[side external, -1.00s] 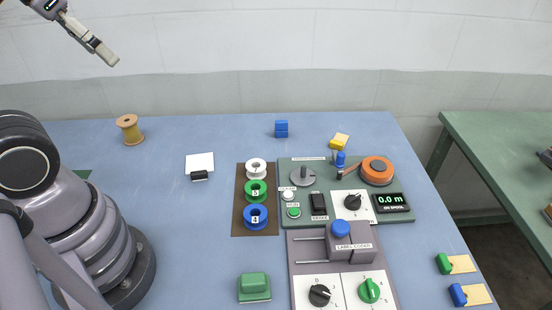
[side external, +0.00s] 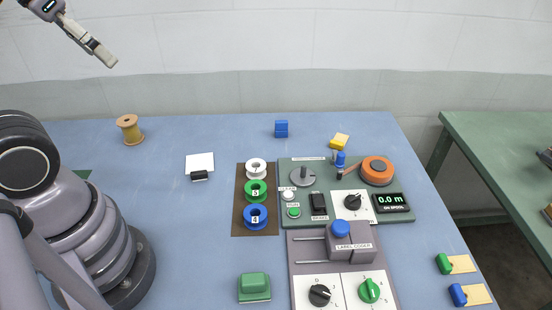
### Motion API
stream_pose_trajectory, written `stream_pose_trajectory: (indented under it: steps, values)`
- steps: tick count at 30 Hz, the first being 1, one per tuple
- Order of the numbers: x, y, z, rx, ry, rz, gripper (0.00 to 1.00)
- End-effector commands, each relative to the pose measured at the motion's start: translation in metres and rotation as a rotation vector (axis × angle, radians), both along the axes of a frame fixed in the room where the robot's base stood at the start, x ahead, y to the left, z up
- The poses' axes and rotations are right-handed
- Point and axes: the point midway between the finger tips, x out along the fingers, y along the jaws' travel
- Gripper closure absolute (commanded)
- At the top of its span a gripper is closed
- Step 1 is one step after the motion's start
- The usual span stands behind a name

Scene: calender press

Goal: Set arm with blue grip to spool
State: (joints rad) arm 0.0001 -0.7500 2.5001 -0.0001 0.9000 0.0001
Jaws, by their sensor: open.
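The blue grip (side external: 340,159) stands upright on its arm at the back of the green panel (side external: 405,216), beside the orange roll (side external: 377,169). The spool seat with its grey post (side external: 303,173) is left of it, with no spool on it. White, green and blue spools (side external: 255,217) lie in a column on a brown mat (side external: 240,228), left of the panel. A wooden spool (side external: 129,128) stands at the back left. My gripper (side external: 109,60) is high at the upper left, open and empty, far from the blue grip.
The label coder (side external: 352,246) with a blue knob stands in front of the panel, with two dials before it.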

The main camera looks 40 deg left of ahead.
Motion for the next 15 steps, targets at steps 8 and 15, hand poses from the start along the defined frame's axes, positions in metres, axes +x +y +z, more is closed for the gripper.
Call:
stream_pose_trajectory:
  steps: [8, 15]
  values:
    - [0.040, -0.006, 0.016, 0.002, 0.018, -0.041, 0.70]
    - [0.139, -0.030, 0.027, 0.005, 0.050, -0.135, 1.00]
